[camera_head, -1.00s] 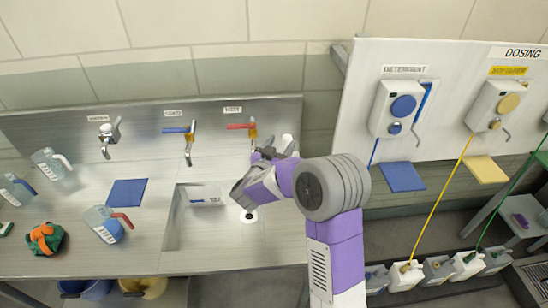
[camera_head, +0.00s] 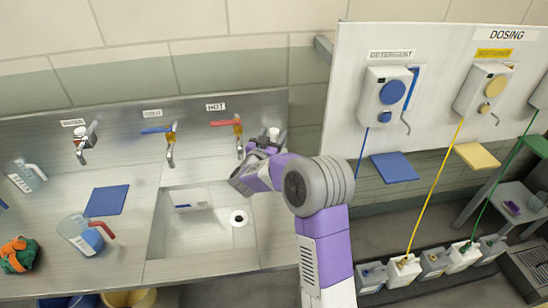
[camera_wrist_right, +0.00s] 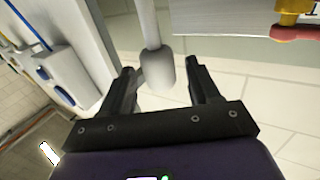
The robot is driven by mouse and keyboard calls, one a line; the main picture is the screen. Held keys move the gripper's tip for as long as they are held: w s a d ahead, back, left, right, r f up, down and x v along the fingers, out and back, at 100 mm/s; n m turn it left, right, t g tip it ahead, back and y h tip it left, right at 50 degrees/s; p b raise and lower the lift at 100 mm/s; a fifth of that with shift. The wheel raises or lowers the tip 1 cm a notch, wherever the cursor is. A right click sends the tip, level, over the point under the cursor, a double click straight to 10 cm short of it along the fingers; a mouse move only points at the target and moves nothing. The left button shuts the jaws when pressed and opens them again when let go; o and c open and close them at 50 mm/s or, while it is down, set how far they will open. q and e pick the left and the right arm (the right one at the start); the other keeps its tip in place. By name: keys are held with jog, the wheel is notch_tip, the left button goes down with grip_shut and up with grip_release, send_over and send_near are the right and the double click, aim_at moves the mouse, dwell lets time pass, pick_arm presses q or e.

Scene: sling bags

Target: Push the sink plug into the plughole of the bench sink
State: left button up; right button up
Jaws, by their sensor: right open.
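The bench sink (camera_head: 160,240) is a rectangular steel basin sunk in the bench. Its plughole (camera_head: 239,218) shows as a white ring with a dark centre at the basin's right side. A white knob (camera_head: 273,132), which looks like the sink plug's handle, stands at the back of the bench, right of the hot tap. My right gripper (camera_head: 264,143) is at this knob. In the right wrist view the gripper (camera_wrist_right: 168,88) is open, with the pale knob (camera_wrist_right: 158,70) on its stem between the fingers, not clamped. The plug's lower part is hidden. My left gripper is out of view.
The red-levered hot tap (camera_head: 238,135) stands just left of my gripper, with the blue-levered cold tap (camera_head: 170,140) farther left. The dosing board (camera_head: 345,90) is to the right.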

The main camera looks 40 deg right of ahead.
jog(key=shift+w+d, duration=0.3)
jog(key=shift+d, duration=0.2)
grip_shut()
jog(key=shift+r, duration=0.1)
